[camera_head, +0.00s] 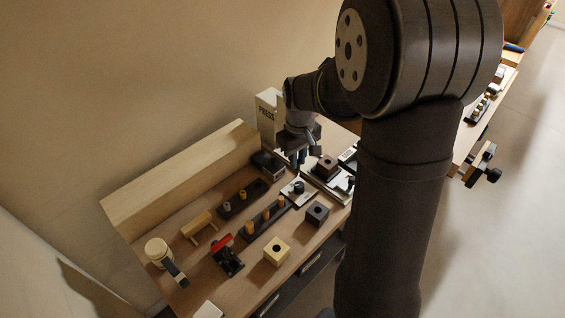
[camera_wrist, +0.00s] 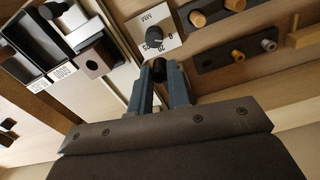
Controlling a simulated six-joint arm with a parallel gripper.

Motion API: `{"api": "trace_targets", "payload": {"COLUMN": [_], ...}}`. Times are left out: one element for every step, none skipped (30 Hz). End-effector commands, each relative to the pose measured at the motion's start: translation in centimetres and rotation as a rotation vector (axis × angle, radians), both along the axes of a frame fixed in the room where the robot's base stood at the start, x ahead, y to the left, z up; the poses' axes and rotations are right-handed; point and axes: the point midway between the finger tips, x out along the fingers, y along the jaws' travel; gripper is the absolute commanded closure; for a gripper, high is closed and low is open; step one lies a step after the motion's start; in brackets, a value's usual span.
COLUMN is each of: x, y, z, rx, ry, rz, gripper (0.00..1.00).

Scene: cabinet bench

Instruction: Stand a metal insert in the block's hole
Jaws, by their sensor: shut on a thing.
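My gripper (camera_head: 299,160) hangs over the back right of the bench. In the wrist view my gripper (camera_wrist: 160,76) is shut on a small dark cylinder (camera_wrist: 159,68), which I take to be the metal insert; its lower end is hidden. A brown block (camera_head: 327,166) with a dark hole sits on the pale fixture to the right of my gripper; it also shows in the wrist view (camera_wrist: 93,63), left of the fingers and apart from them. A dark block (camera_head: 317,212) and a pale block (camera_head: 277,250), each with a hole, stand nearer the front.
A white marked plate (camera_head: 298,191) with a dark knob lies beside the fixture. Two dark racks (camera_head: 236,203) (camera_head: 262,222) hold pegs. A red-handled clamp (camera_head: 227,258), a mallet (camera_head: 164,257) and a white PRESS box (camera_head: 267,112) stand around. My arm hides the bench's right part.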

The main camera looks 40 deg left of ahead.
Motion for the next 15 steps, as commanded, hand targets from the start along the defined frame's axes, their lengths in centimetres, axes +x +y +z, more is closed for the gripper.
{"api": "trace_targets", "payload": {"x": [1.1,1.9,3.1,4.0,4.9,6.2,7.1,7.9,9.0,9.7,10.3,11.0,11.4,11.7,11.9], "y": [-0.2,-0.3,-0.4,-0.6,-0.6,-0.8,-1.0,-1.1,-1.4,-1.5,-1.7,-1.9,-2.0,-2.1,-2.1], "z": [0.3,0.4,0.6,0.8,1.0,1.2,1.3,1.5,1.6,1.7,1.8,2.0,2.0,2.1,2.1], "rx": [0.001,0.001,0.001,0.001,0.001,0.001,0.0,0.001,0.001,0.001,0.0,0.0,0.001,0.001,0.0], "ry": [-0.001,-0.001,-0.001,0.0,-0.001,-0.001,0.0,0.0,-0.001,-0.001,0.0,0.0,0.0,0.0,0.0], "rz": [-0.004,-0.006,-0.006,-0.008,-0.007,-0.008,-0.007,-0.008,-0.006,-0.007,-0.005,-0.005,-0.005,-0.003,-0.002], "gripper": [1.0,1.0,1.0,1.0,1.0,1.0,1.0,1.0,1.0,1.0,1.0,1.0,1.0,1.0,1.0]}}
